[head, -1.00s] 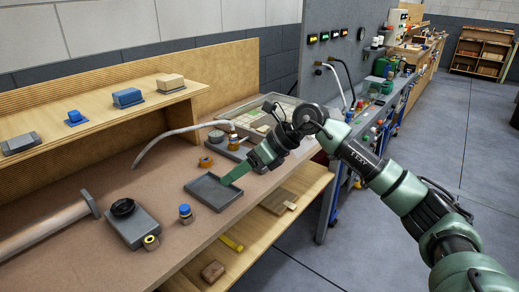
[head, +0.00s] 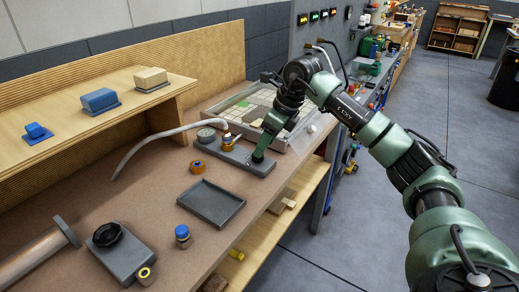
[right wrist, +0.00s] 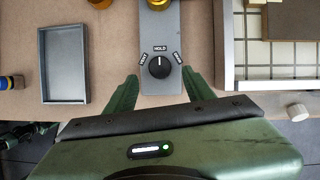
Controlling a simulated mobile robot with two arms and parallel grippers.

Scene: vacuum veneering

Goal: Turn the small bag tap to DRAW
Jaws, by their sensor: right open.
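The small bag tap is a round black knob (right wrist: 159,67) on a grey plate (head: 236,154). Its white mark points up to the HOLD label in the right wrist view. My right gripper (right wrist: 160,76) is open, with one green finger on each side of the knob and the plate's end. It holds nothing. In the head view the right gripper (head: 261,153) is over the plate's right end and hides the knob.
A gauge (head: 206,135) and a brass fitting (head: 227,141) stand on the plate's left part, near a grey hose (head: 150,142). An empty grey tray (head: 211,203) lies in front. A gridded frame (head: 242,108) is behind.

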